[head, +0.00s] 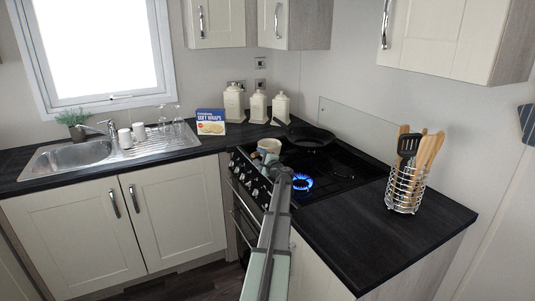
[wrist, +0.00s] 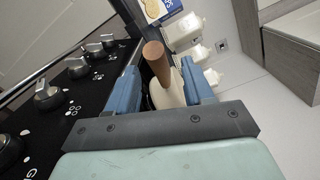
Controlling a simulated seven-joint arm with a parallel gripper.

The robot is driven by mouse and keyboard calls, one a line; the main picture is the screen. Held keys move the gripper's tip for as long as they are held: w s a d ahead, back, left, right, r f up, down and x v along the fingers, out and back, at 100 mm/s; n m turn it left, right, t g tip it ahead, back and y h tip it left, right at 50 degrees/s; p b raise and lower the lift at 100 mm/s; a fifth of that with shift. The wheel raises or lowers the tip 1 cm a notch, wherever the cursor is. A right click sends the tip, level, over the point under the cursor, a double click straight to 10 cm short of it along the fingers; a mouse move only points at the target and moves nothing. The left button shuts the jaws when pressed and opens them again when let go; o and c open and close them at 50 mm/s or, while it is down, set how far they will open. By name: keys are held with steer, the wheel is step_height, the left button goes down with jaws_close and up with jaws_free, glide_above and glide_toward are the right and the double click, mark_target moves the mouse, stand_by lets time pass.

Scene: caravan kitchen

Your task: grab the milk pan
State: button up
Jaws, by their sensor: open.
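My gripper (wrist: 161,68) is open, with one finger on each side of the handle. A gap shows to the right of the handle; contact on the left is unclear. In the head view my gripper (head: 264,158) is small and at the pan, over the hob's front left.
A blue flame (head: 302,182) burns on the burner right of my arm. A black frying pan (head: 309,137) sits behind the milk pan. Control knobs (wrist: 48,96) line the cooker front. A utensil rack (head: 406,189) stands right; canisters (head: 258,106) and a wraps box (head: 210,122) stand behind.

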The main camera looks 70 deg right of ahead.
steer(key=shift+x, duration=2.6)
steer(key=shift+c, duration=0.4)
jaws_close()
